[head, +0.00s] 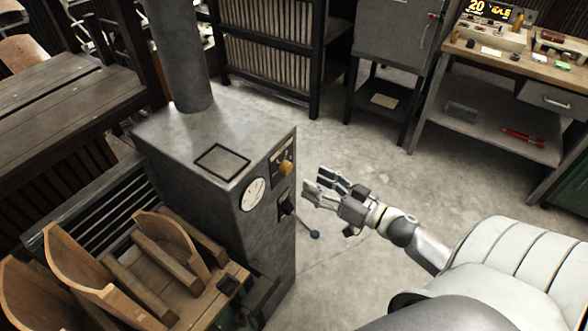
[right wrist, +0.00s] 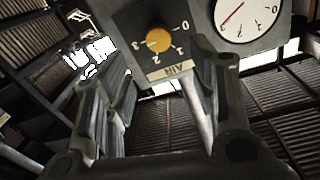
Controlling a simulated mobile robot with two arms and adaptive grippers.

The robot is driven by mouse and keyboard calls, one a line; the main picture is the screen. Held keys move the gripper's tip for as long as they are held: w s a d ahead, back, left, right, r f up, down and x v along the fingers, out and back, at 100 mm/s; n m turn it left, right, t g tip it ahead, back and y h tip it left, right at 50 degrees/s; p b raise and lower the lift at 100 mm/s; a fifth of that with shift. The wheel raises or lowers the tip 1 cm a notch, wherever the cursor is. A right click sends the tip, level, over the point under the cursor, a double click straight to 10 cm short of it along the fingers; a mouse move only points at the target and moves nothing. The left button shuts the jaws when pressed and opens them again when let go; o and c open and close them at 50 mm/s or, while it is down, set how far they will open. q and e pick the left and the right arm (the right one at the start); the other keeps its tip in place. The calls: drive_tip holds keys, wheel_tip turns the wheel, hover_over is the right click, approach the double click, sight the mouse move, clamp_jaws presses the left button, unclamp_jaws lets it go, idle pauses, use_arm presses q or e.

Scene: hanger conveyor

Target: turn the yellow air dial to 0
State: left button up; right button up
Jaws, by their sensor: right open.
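The yellow air dial (head: 285,168) is a round knob on a small plate on the side of the grey metal cabinet (head: 215,140). In the right wrist view the yellow dial (right wrist: 158,40) shows upside down with numbers around it and an AIR label; I cannot tell which number it points to. My right gripper (head: 318,188) is open and empty, to the right of the dial and apart from it. In the right wrist view its fingers (right wrist: 150,85) stand on either side of the picture, with the dial beyond and between them. My left gripper is out of view.
A white round gauge (head: 253,194) sits left of the dial on the cabinet. A lever with a dark ball end (head: 314,234) sticks out below, close to my right gripper. Wooden pieces (head: 155,245) lie at the cabinet's left.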

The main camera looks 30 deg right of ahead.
sight(289, 168)
drive_tip(key=p+x, duration=0.1)
drive_tip(key=x, duration=0.6)
drive_tip(key=shift+w+a+f, duration=0.1)
drive_tip(key=shift+w, duration=0.3)
drive_tip(key=c, duration=1)
